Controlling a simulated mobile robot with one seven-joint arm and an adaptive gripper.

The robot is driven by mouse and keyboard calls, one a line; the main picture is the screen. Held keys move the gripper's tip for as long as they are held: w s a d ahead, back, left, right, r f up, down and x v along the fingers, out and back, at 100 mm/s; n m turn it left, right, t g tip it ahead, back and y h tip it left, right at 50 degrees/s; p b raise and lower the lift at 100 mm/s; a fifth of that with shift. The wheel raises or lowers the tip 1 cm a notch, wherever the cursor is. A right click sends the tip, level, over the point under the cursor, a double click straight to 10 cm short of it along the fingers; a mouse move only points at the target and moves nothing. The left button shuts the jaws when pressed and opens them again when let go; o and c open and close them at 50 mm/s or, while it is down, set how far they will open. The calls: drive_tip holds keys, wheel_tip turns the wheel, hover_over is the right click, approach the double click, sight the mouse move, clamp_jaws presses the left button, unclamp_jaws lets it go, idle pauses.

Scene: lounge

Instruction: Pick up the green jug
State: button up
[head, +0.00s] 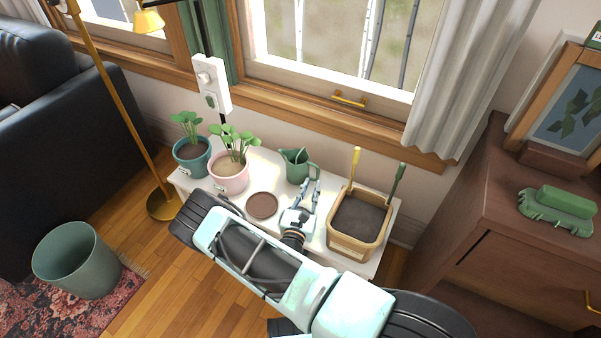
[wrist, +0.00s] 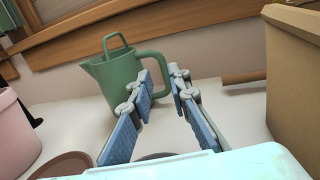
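The green jug (head: 295,165) stands upright at the back of a low white table (head: 284,225), below the window. In the wrist view the jug (wrist: 115,78) shows its spout on the left, a loop on top and a side handle on the right. My gripper (head: 309,187) is just in front of the jug, to its right. In the wrist view my gripper (wrist: 161,82) is open, with the jug's handle beyond the fingertips. Nothing is between the fingers. The left finger overlaps the jug's lower right part in that view; I cannot tell whether it touches.
A wooden planter box (head: 347,247) with two upright tools stands close on the right. A pink pot (head: 230,180) and a teal pot (head: 192,165) hold plants on the left. A brown saucer (head: 262,205) lies on the table. The windowsill (head: 330,110) is behind.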

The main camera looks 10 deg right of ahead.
sight(318, 172)
drive_tip(key=b+x, duration=0.2)
drive_tip(key=x, duration=0.6)
drive_tip(key=shift+s+d+f, duration=0.1)
drive_tip(key=shift+d, duration=0.1)
clamp_jaws()
